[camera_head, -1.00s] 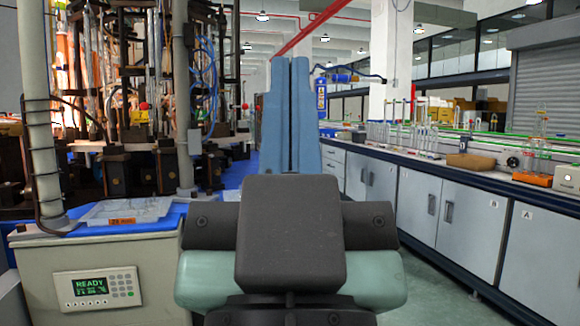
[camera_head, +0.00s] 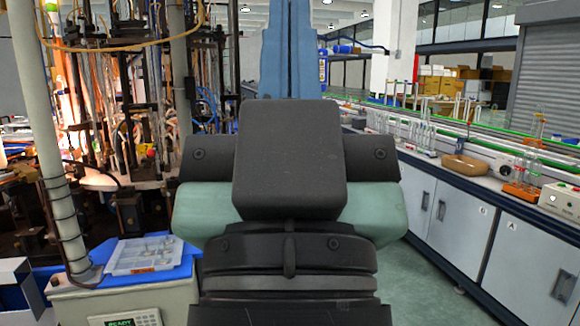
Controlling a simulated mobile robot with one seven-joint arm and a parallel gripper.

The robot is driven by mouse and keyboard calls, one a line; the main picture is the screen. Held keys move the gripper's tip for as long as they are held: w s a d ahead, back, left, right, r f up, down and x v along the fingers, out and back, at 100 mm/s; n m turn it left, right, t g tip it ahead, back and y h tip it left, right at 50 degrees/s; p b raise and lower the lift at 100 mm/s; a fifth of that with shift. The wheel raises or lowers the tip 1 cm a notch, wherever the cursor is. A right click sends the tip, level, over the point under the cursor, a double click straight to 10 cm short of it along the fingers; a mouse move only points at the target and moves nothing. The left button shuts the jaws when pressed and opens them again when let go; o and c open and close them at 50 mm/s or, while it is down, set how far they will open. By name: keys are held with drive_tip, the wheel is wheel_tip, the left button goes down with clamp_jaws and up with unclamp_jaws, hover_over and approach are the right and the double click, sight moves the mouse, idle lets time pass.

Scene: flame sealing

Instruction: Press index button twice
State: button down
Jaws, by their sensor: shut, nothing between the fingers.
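The control panel (camera_head: 126,319) of the machine at the left is cut off by the bottom edge of the head view. Only the top of its lit green display shows, with the word READY, and a few keys (camera_head: 147,320) beside it. I cannot make out which key is the index button. My arm fills the middle of the view. My gripper's fingers do not show.
A clear compartment tray (camera_head: 144,256) lies on a blue surface above the panel. Tall machinery with hoses and a pale post stands at the left. A bench (camera_head: 470,200) with glassware runs along the right. Green floor (camera_head: 425,280) is clear between.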

wheel_tip(320, 180, up, 22)
drive_tip(key=p, duration=1.9)
drive_tip(key=shift+f, duration=0.1)
